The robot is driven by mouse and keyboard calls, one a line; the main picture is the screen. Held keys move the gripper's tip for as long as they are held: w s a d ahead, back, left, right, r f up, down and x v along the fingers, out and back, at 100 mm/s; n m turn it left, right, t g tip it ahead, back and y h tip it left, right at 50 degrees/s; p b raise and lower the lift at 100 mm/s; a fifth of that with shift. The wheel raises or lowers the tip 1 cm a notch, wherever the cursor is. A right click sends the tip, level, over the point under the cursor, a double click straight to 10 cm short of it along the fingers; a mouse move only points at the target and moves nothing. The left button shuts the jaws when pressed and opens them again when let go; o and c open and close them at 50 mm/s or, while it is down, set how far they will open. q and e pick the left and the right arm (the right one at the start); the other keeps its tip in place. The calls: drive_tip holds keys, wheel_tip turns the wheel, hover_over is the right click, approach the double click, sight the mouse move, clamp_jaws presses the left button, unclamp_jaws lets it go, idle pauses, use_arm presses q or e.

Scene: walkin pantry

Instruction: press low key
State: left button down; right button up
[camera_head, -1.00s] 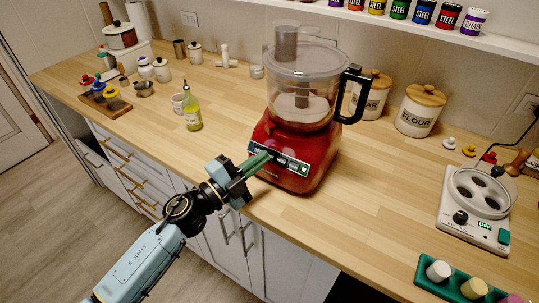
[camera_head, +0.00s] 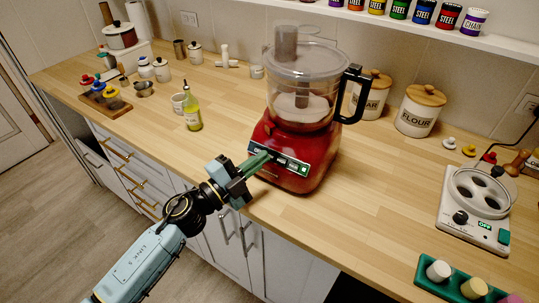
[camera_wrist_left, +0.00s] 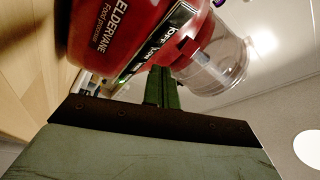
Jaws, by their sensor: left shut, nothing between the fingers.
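A red food processor (camera_head: 295,147) with a clear bowl and black handle stands near the front edge of the counter. Its dark key panel (camera_head: 283,161) has several keys and a green one at the right end. My left gripper (camera_head: 263,157) is shut and empty, with its green fingertips at the left part of the panel. They cover that part, so I cannot tell if a key is pressed in. In the left wrist view, the fingers (camera_wrist_left: 161,88) reach up to the panel (camera_wrist_left: 160,45), where printed key names are partly readable. My right gripper is not in view.
An oil bottle (camera_head: 192,110) and a white cup stand left of the food processor. The flour canister (camera_head: 418,112) stands behind right, and a white device (camera_head: 476,208) with round wells at the right. A green rack (camera_head: 462,283) lies at front right. The middle counter is clear.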

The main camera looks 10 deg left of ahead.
use_arm(q)
drive_tip(key=shift+w, duration=0.1)
drive_tip(key=shift+w+d+f, duration=0.15)
drive_tip(key=shift+w+f, duration=0.05)
drive_tip(key=shift+w, duration=0.05)
drive_tip(key=shift+w+d+f+b, duration=0.1)
drive_tip(key=shift+w+f+b, duration=0.1)
drive_tip(key=shift+w+b, duration=0.1)
idle(0.7)
idle(0.3)
drive_tip(key=shift+s+a+r+p, duration=0.25)
drive_tip(key=shift+s+r+p, duration=0.15)
drive_tip(key=shift+s+p, duration=0.25)
drive_tip(key=s+r+p, duration=0.1)
drive_tip(key=s+a+p, duration=0.1)
drive_tip(key=s+r+p, duration=0.1)
drive_tip(key=s, duration=0.1)
drive_tip(key=shift+a+r, duration=0.2)
drive_tip(key=shift+r, duration=0.15)
